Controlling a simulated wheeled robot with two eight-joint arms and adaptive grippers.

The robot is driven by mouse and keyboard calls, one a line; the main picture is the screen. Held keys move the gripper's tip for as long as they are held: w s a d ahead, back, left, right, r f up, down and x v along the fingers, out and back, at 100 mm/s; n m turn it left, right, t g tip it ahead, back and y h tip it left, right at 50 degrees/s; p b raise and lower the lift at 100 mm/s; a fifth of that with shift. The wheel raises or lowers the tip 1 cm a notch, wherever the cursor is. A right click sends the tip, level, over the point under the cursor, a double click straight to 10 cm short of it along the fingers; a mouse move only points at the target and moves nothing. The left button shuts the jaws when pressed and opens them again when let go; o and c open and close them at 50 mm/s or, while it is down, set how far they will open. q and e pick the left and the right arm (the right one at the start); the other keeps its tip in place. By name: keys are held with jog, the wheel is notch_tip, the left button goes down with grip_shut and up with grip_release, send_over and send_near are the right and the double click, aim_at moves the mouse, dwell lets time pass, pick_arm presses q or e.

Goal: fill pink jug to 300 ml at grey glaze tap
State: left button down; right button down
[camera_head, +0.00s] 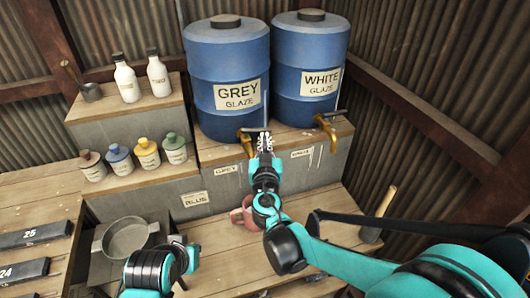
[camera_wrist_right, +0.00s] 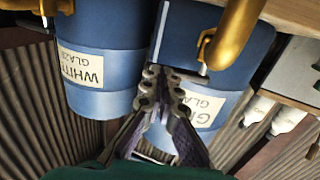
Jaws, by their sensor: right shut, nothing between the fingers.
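The pink jug (camera_head: 240,214) stands on the lower bench below the grey glaze tap and is partly hidden behind my right arm. Its fill level cannot be seen. The brass grey glaze tap (camera_head: 246,141) sticks out under the blue GREY GLAZE drum (camera_head: 228,75). My right gripper (camera_head: 263,142) is shut and empty just beside this tap; contact cannot be told. In the right wrist view, the gripper (camera_wrist_right: 168,80) is close to the brass tap (camera_wrist_right: 231,38) at upper right.
The WHITE GLAZE drum (camera_head: 309,70) and its tap (camera_head: 328,128) stand to the right. Several small bottles (camera_head: 148,153) stand on the steps at left. A grey pan (camera_head: 130,236) sits lower left. A wooden-handled tool (camera_head: 380,212) stands at right. Free bench lies right of the jug.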

jog(key=shift+w, duration=0.25)
jog(key=shift+w+d, duration=0.25)
jog(key=shift+w, duration=0.3)
jog(key=shift+w+d, duration=0.25)
jog(key=shift+w, duration=0.25)
jog(key=shift+s, duration=0.15)
